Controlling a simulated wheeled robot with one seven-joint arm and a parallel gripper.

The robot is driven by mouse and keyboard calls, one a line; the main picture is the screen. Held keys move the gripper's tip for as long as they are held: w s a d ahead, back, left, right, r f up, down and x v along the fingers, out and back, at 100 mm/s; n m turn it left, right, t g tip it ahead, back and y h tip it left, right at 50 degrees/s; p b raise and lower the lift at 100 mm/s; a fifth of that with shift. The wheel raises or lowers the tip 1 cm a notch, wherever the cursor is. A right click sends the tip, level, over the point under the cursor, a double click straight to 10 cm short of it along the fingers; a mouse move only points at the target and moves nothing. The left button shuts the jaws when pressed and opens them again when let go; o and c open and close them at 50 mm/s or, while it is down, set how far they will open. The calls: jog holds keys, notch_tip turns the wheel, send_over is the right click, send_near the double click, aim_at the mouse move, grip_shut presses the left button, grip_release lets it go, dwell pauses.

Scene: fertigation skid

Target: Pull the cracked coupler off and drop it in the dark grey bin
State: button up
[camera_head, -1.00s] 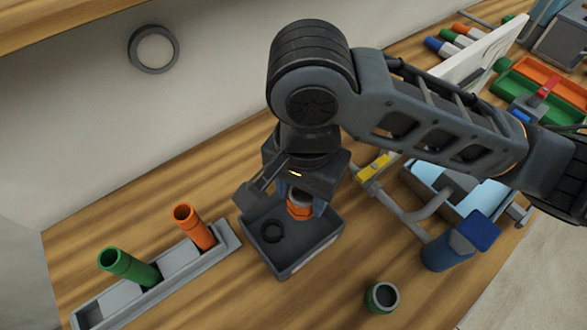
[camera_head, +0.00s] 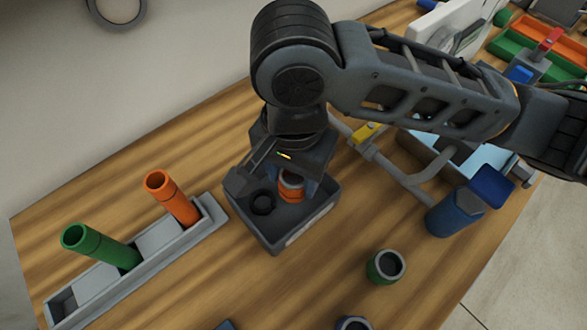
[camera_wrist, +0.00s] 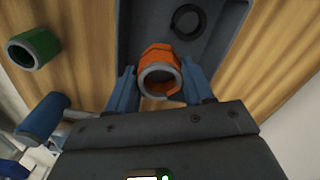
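The orange coupler (camera_head: 291,188), with a grey ring at its upper end, is inside the dark grey bin (camera_head: 290,238), between the blue fingers of my gripper (camera_head: 293,190). In the wrist view the coupler (camera_wrist: 160,70) fills the space between the two fingertips (camera_wrist: 160,88), which look to be against its sides. I cannot tell whether its lower end touches the bin floor, and no crack is visible. A black ring (camera_head: 262,203) lies on the bin floor and also shows in the wrist view (camera_wrist: 187,20).
A grey tray (camera_head: 212,213) left of the bin holds an orange tube (camera_head: 172,198) and a green tube (camera_head: 100,246). A green coupler (camera_head: 385,266) stands right of the bin. Grey piping with a yellow part (camera_head: 368,132) and a blue cylinder (camera_head: 455,212) lie further right.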

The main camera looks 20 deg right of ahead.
jog(key=o, duration=0.5)
notch_tip(320, 180, up, 8)
jog(key=shift+f+p, duration=0.1)
jog(key=shift+p, duration=0.45)
jog(key=shift+s, duration=0.1)
